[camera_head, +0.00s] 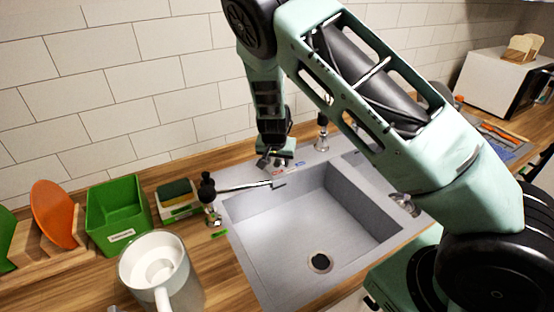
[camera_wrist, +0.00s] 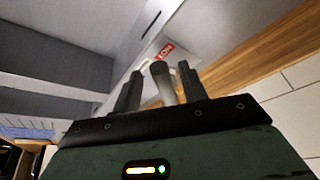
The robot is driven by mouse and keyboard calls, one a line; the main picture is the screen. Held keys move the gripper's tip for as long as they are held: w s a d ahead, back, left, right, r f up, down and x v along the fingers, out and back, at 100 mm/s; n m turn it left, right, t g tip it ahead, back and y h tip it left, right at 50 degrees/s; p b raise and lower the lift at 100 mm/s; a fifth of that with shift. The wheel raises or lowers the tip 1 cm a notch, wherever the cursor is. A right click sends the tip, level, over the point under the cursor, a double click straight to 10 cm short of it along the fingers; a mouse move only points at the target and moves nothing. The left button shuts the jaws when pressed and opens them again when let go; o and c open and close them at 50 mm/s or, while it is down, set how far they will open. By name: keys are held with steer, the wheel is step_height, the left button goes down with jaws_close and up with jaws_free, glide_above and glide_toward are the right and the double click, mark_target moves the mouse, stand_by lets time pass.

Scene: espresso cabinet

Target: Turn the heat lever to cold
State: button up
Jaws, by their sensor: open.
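My gripper (camera_head: 267,163) points down at the back rim of the sink (camera_head: 235,213), in front of the tiled wall. In the wrist view my gripper (camera_wrist: 160,88) is open, with one dark finger on each side of a grey, rounded rod (camera_wrist: 163,80), apparently the heat lever. I cannot tell whether either finger touches it. A red label (camera_wrist: 166,51) lies just beyond the rod's tip. The red label (camera_head: 281,162) also shows in the head view, with a small blue label (camera_head: 300,164) to its right. In the head view the gripper hides the lever.
A metal spout (camera_head: 245,187) reaches over the sink's left rear. Black-topped fittings stand left of the sink (camera_head: 208,188) and behind it (camera_head: 322,122). A white mug (camera_head: 150,262), green bin (camera_head: 117,215) and sponge holder (camera_head: 178,205) stand left. The basin is empty.

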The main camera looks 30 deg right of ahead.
jaws_close()
steer(key=d+n+b, duration=0.1)
steer(key=b, duration=0.2)
steer(key=s+d+n+y+b, duration=0.1)
steer(key=n+b, duration=0.1)
steer(key=b, duration=0.1)
steer(key=shift+s+d+t, duration=0.2)
steer(key=shift+s+t, duration=0.1)
jaws_free()
steer(key=shift+r, duration=0.1)
